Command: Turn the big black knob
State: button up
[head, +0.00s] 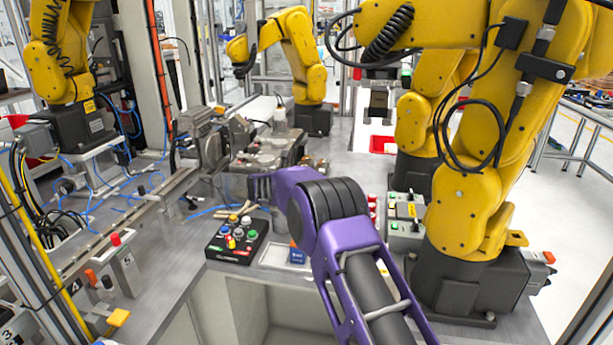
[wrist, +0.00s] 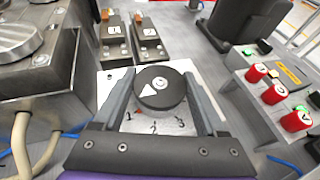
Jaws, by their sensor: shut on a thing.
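The big black knob (wrist: 166,98) is round, with a white triangle on its left part. It sits on a white plate (wrist: 112,87) marked 1, 2 and 3 on the near side. The triangle lies on the side toward the 1. My gripper (wrist: 159,78) has one grey finger on each side of the knob and is shut on it. In the head view my gripper (head: 262,188) is at the end of the purple arm, over the bench. The knob is hidden there.
Red buttons (wrist: 274,94) stand on a grey box to the right. Two small metal blocks (wrist: 116,47) stand behind the plate. A black button box (head: 238,240) stands near the bench's front edge. Yellow robot arms (head: 470,200) stand at right and behind.

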jog(key=shift+m+h+p, duration=0.4)
jog(key=shift+h, duration=0.1)
jog(key=o, duration=1.3)
jog(key=v, duration=1.7)
jog(key=shift+a+r, duration=0.2)
jog(key=shift+r, duration=0.1)
